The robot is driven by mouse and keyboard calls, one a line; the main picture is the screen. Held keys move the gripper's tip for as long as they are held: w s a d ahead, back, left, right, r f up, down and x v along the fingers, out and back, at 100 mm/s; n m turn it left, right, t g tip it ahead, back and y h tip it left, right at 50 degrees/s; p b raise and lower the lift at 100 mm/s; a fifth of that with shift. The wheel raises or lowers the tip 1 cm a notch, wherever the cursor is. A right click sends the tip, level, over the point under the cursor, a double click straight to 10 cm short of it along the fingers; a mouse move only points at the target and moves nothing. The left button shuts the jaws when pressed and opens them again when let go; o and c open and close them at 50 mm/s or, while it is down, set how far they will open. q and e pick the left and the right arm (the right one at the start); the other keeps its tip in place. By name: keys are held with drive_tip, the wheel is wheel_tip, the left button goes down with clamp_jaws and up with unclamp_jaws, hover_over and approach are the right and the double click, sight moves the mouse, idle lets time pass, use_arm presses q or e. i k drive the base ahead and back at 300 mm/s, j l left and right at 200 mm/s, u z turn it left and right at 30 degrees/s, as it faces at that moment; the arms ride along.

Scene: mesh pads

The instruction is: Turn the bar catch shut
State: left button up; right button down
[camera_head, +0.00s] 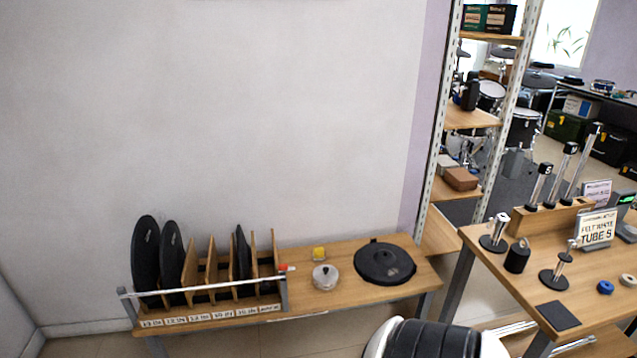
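A wooden slotted rack (207,272) stands on the left part of a low bench by the wall. A thin silver bar (200,287) runs across its front, from a post at the left end to a grey post (284,291) at the right end. A small red piece (283,268), which looks like the catch, sits at the top of the right post. It is too small to tell whether it is turned open or shut. Neither gripper is in view.
Black round pads (146,258) stand in the rack. A black disc (385,263), a silver round tin (325,277) and a yellow block (319,253) lie on the bench (340,298). A black ribbed shape (428,338) is at the bottom. A table with stands (505,275) is right.

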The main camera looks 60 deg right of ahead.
sight(284, 268)
drive_tip(key=l+z, duration=0.25)
drive_tip(key=l, duration=0.35)
drive_tip(key=i+l+z, duration=0.2)
drive_tip(key=l, duration=0.35)
drive_tip(key=l+z, duration=0.25)
drive_tip(key=l, duration=0.35)
drive_tip(key=i+l, duration=0.1)
drive_tip(key=l, duration=0.25)
drive_tip(key=i+l, duration=0.1)
drive_tip(key=l, duration=0.25)
